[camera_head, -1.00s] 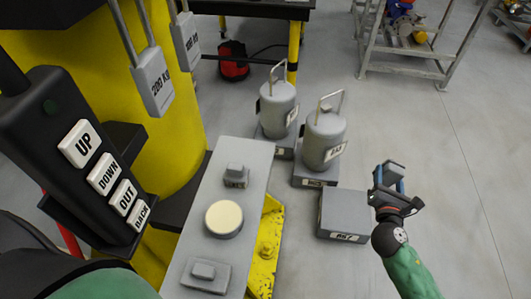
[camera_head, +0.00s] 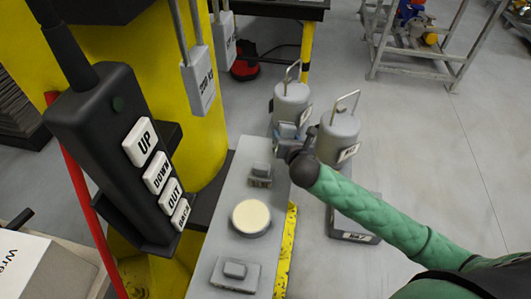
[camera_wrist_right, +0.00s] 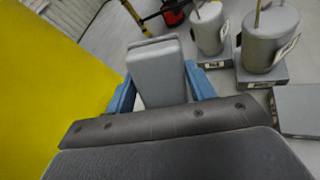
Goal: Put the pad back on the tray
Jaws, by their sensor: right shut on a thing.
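My right gripper (camera_head: 290,132) is shut on a grey pad, seen as a grey block (camera_wrist_right: 160,75) between its blue fingers in the right wrist view. In the head view the gripper hangs beyond the far right end of the grey tray (camera_head: 222,245), in front of the grey canisters, and the pad is hard to make out. The tray bears a small grey block (camera_head: 260,172), a round cream disc (camera_head: 251,217) and another grey stepped block (camera_head: 235,271). My left gripper is out of view.
Two grey canisters with handles (camera_head: 291,103) (camera_head: 338,138) stand on blocks beyond the tray. A low grey block (camera_head: 355,225) lies on the floor to the right. A black pendant with buttons (camera_head: 130,150) and hanging weights (camera_head: 198,82) stand at the left, by a yellow column (camera_head: 130,50).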

